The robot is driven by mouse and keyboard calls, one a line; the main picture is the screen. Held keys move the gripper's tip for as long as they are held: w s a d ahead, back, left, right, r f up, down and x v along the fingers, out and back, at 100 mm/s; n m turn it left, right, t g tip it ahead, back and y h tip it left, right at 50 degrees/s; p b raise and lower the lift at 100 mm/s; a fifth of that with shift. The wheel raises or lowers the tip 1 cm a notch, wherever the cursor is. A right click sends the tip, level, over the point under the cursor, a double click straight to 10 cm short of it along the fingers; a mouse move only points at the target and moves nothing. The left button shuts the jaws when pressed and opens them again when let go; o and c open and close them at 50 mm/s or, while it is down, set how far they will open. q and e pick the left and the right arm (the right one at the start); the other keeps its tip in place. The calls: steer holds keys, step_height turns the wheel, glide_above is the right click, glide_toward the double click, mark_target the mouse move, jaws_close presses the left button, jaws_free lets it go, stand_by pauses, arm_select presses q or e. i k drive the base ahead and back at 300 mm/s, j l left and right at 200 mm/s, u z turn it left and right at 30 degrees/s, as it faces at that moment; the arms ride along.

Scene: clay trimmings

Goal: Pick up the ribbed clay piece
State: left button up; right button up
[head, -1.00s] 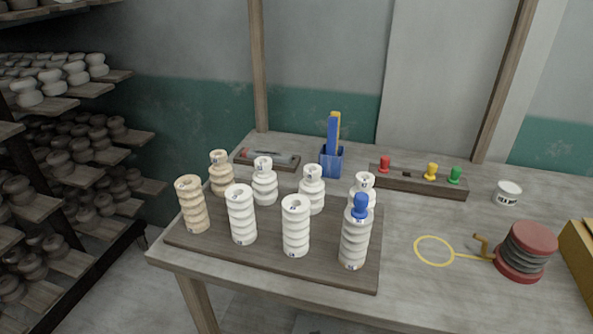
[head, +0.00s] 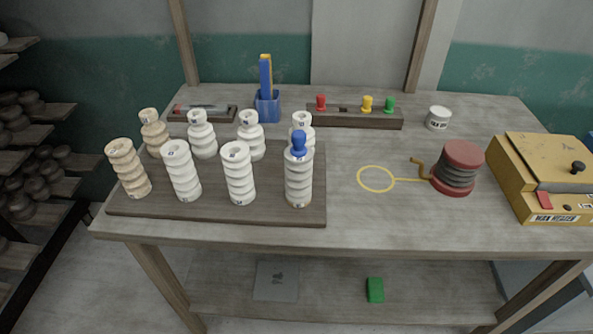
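Several ribbed clay pieces stand upright in two rows on a dark wooden board (head: 225,212) on the table. The front row has a tan ribbed piece (head: 130,170), two white ribbed pieces (head: 183,172) (head: 239,175), and a white ribbed piece (head: 299,182) with a blue peg (head: 298,144) on top. The back row has a tan piece (head: 154,132) and white pieces with fewer, rounder bulges (head: 202,136) (head: 251,137); the rightmost back piece (head: 302,121) is partly hidden behind the blue peg. Neither of my grippers shows in the head view.
Behind the board are a blue holder (head: 268,108) and a rack with red, yellow and green knobs (head: 353,119). To the right are a yellow ring (head: 376,191), a red-ended spool (head: 456,169), a white tub (head: 438,118) and a yellow box (head: 545,178). The table's front right is clear.

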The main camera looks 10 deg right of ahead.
mark_target(298, 172)
steer(key=l, duration=0.5)
steer(key=k+l+u, duration=0.1)
steer(key=l, duration=0.4)
steer(key=k+l, duration=0.15)
steer(key=l, duration=0.35)
